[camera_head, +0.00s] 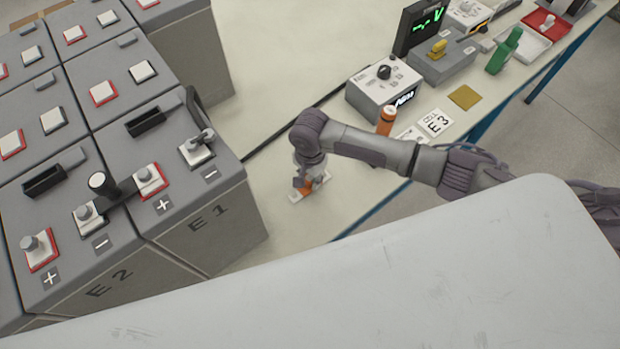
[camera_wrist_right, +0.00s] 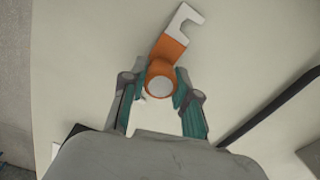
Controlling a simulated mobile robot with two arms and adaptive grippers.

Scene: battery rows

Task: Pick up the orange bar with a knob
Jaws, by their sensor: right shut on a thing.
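The orange bar with a knob (camera_head: 297,198) is at the bench, just right of the E1 battery block in the head view. In the right wrist view the bar (camera_wrist_right: 172,48) has an orange body, a pale hooked end and a round knob (camera_wrist_right: 159,86) with a light top. My right gripper (camera_head: 304,183) points down over it. In the right wrist view its teal-padded fingers (camera_wrist_right: 161,90) are closed on either side of the knob. Whether the bar touches the bench is hard to tell. My left gripper is not in view.
Grey battery blocks (camera_head: 199,235) with terminals stand on the left. A black cable (camera_head: 283,138) runs behind my gripper. A dial box (camera_head: 384,91), an orange cylinder (camera_head: 386,122), a label card (camera_head: 434,122) and a green item (camera_head: 505,52) lie further right. The bench's blue edge (camera_head: 368,210) is close.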

